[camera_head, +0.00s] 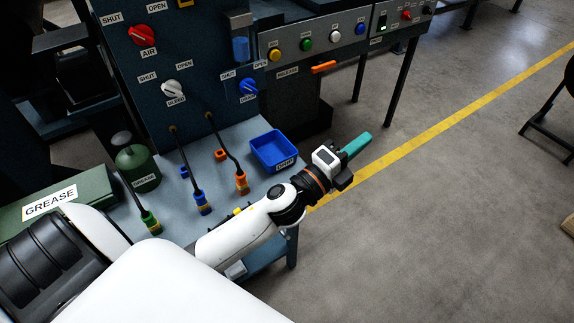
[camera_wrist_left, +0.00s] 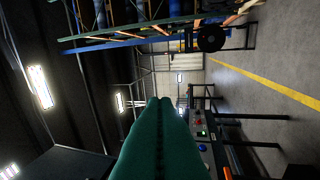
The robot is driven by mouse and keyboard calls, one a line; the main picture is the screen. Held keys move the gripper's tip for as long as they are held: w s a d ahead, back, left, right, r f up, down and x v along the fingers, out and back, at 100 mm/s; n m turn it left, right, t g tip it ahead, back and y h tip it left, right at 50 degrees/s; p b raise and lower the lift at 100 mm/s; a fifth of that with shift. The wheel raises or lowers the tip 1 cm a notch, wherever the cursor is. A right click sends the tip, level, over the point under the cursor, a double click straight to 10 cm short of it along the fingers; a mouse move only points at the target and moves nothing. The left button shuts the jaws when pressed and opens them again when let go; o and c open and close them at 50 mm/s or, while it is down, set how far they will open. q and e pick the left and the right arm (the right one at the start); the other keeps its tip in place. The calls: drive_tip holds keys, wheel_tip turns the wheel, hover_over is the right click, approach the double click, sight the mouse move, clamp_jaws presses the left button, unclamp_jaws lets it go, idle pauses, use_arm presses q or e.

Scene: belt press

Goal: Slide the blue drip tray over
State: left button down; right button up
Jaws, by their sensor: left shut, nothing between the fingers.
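The blue drip tray (camera_head: 256,156) is a small open box with a "DRIP" label on its front wall. It sits at the right end of the grey-blue bench top in the head view. My left gripper (camera_head: 362,140), with teal fingers, is held past the bench's right edge, to the right of the tray and apart from it. Its fingers are closed together and empty. In the left wrist view the shut fingers (camera_wrist_left: 162,105) point out into the room, and the tray does not show there. My right gripper is in neither view.
On the bench (camera_head: 222,141) stand a green grease can (camera_head: 138,168), several hoses with coloured plugs and a green GREASE box (camera_head: 62,199). Behind rises a panel with red, white and blue valve knobs and a button box (camera_head: 318,38). Open floor lies right.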

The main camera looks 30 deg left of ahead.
use_arm(q)
drive_tip(key=s+d+r+m+g+h, duration=0.1)
drive_tip(key=d+r+m+g+h, duration=0.15)
drive_tip(key=d+m+h, duration=0.4)
drive_tip(key=s+d+r+m+g+h, duration=0.1)
drive_tip(key=m+g+h, duration=0.3)
drive_tip(key=m, duration=0.6)
drive_tip(key=m+g+y, duration=1.3)
drive_tip(key=m+y, duration=0.4)
drive_tip(key=m, duration=0.3)
approach(286, 174)
drive_tip(key=s+d+r, duration=0.1)
drive_tip(key=d+r, duration=0.2)
drive_tip(key=d, duration=0.1)
wheel_tip(286, 174, down, 10)
drive_tip(key=shift+s+a+r, duration=0.15)
drive_tip(key=shift+r, duration=0.05)
drive_tip(key=a, duration=0.1)
drive_tip(key=w+a, duration=0.1)
drive_tip(key=a, duration=0.1)
drive_tip(key=shift+w, duration=0.25)
drive_tip(key=shift+w+a, duration=0.15)
drive_tip(key=shift+a, duration=0.2)
